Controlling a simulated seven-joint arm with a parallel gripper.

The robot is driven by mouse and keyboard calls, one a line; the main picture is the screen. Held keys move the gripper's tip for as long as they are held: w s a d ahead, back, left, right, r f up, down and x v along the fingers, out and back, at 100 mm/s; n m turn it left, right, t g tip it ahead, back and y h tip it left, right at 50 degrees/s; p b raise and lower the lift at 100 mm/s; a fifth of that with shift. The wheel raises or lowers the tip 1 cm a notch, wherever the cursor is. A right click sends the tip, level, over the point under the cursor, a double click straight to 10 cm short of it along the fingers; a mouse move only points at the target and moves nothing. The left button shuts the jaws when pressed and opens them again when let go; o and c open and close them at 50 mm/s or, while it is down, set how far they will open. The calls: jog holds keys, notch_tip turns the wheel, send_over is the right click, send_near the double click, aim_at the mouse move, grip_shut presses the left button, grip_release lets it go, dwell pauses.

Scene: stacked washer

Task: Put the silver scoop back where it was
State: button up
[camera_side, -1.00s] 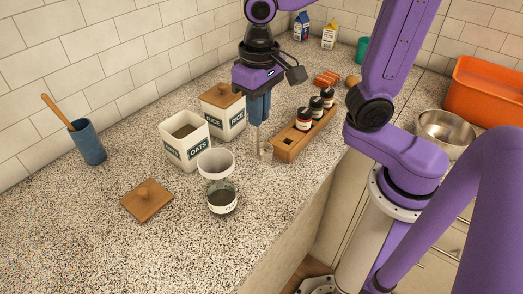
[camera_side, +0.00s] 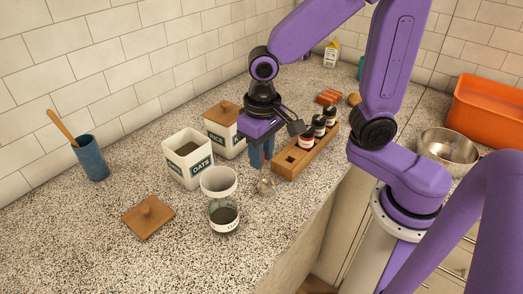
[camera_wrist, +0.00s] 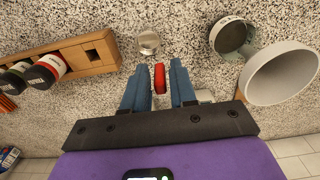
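The silver scoop's round bowl (camera_side: 265,186) is at the counter just below my gripper, in front of the rack. Its bowl also shows in the wrist view (camera_wrist: 149,42). A red handle (camera_wrist: 159,77), which looks like the scoop's, stands between the blue fingers of my gripper (camera_wrist: 159,75). A narrow gap shows on each side of the handle, so the fingers look open around it. In the side view my gripper (camera_side: 257,158) points down, low over the counter. Whether the bowl touches the counter is hard to tell.
The wooden rack (camera_side: 290,170) with dark bottles stands close on the right. A white funnel-like cup (camera_side: 218,181) and a glass jar (camera_side: 224,216) are close on the left. OATS (camera_side: 187,160) and RICE (camera_side: 222,135) canisters stand behind. A wooden lid (camera_side: 148,217) lies front left.

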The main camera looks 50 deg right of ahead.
jog(key=shift+o, duration=0.3)
notch_tip(320, 180, up, 12)
jog(key=s+d+f+n, duration=0.3)
jog(key=s+f+n, duration=0.2)
jog(key=s+n, duration=0.1)
jog(key=s+d+f+n, duration=0.4)
jog(key=s+f+n, duration=0.1)
jog(key=s, duration=0.3)
jog(key=shift+n, duration=0.8)
